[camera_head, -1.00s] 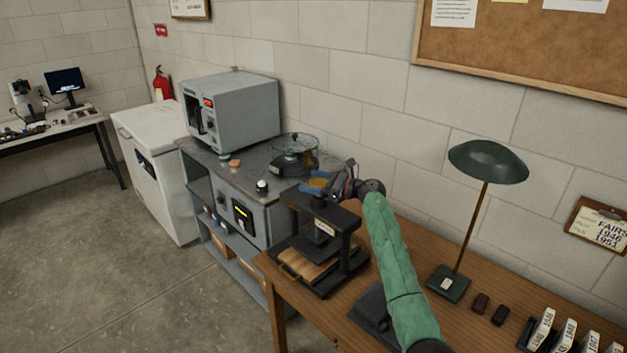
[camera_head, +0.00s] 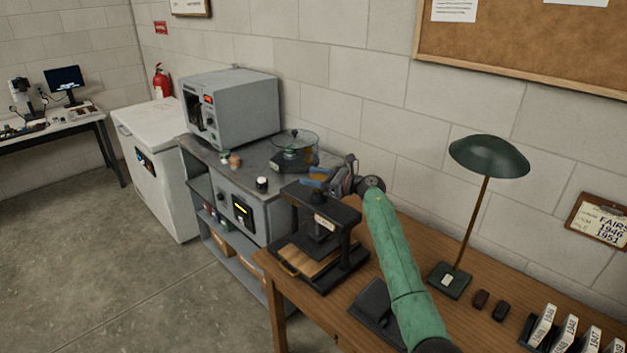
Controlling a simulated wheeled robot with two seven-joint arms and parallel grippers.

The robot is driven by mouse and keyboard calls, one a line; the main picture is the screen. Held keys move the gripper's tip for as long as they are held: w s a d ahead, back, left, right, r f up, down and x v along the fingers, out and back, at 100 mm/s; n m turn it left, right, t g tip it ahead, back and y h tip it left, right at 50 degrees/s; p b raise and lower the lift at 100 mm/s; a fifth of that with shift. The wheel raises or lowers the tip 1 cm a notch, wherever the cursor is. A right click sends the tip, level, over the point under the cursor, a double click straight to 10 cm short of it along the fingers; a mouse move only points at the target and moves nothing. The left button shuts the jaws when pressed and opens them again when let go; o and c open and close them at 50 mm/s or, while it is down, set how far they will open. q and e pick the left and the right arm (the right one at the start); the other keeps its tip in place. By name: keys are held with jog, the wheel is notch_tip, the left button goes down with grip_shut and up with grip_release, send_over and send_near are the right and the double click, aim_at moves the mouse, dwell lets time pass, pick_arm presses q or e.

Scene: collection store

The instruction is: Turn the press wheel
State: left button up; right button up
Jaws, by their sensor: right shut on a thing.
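The black press (camera_head: 346,219) stands at the left end of the wooden table, with a pale label on its top beam and a wooden board with a handle in its base. My right gripper (camera_head: 318,179), on the green-sleeved arm, is at the top of the press and is shut on the press wheel. The wheel is small here and mostly hidden by the gripper, so its angle cannot be read. My left gripper is not in view.
A green desk lamp (camera_head: 488,157) and a row of labelled cards (camera_head: 565,333) stand to the right. A dark flat block (camera_head: 372,305) lies by my arm. Behind the press, a grey cabinet (camera_head: 227,185) carries a microwave-like unit (camera_head: 240,108) and a glass-topped device (camera_head: 294,142).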

jog(key=shift+w+d+f+m+t+h+b, duration=0.1)
jog(key=shift+f+m+t+h+b, duration=0.1)
jog(key=shift+m+t+h+b, duration=0.4)
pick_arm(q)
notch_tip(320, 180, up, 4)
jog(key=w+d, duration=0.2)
pick_arm(e)
jog(key=shift+r+m+t, duration=0.1)
jog(key=shift+m+t, duration=0.2)
jog(key=shift+t, duration=0.3)
jog(key=m+t+h+p, duration=0.2)
jog(key=p, duration=0.1)
jog(key=shift+w+d+r, duration=0.1)
jog(key=shift+w+r, duration=0.05)
jog(key=shift+r, duration=0.05)
jog(key=m+t+h+p, duration=0.1)
jog(key=t+p, duration=0.1)
jog(key=p, duration=0.3)
jog(key=shift+w+d+f+m+h, duration=0.1)
jog(key=shift+m+h, duration=0.2)
jog(key=shift+h, duration=0.1)
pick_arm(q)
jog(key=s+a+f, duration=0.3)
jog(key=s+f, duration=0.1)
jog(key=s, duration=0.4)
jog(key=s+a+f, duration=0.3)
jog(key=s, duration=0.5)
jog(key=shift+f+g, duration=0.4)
pick_arm(e)
jog(key=shift+f, duration=0.1)
